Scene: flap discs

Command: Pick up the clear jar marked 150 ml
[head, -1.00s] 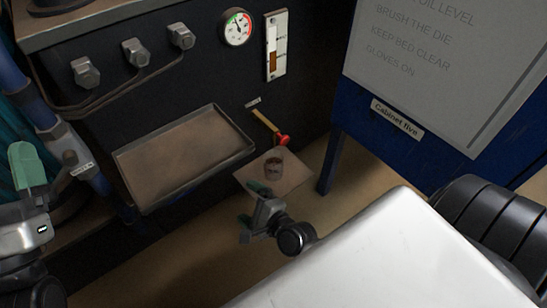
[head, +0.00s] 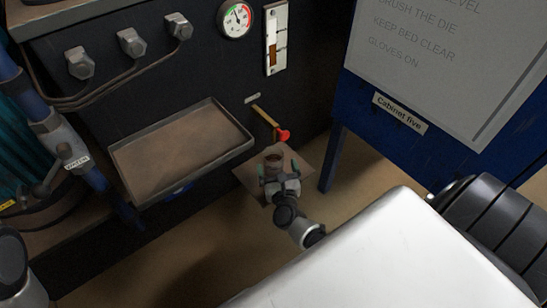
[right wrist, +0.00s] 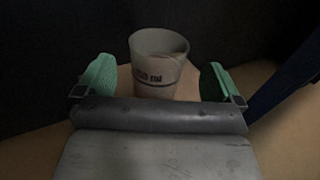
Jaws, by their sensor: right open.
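The clear jar (head: 272,160) stands upright on a small brown square plate (head: 247,176) below the red-tipped lever. In the right wrist view the jar (right wrist: 158,62) looks greyish and see-through, with a dark marking that seems to read 150 ml. My right gripper (head: 278,172) is open, its green fingers one on each side of the jar in the head view. In the right wrist view the open gripper (right wrist: 157,82) has visible gaps between both fingers and the jar. My left gripper is out of view; only part of that arm shows at the lower left.
A shallow metal tray (head: 180,150) sticks out from the dark machine left of the plate. A red-tipped lever (head: 282,135) hangs just above the jar. A blue cabinet (head: 400,135) stands on the right, with a leg near the plate.

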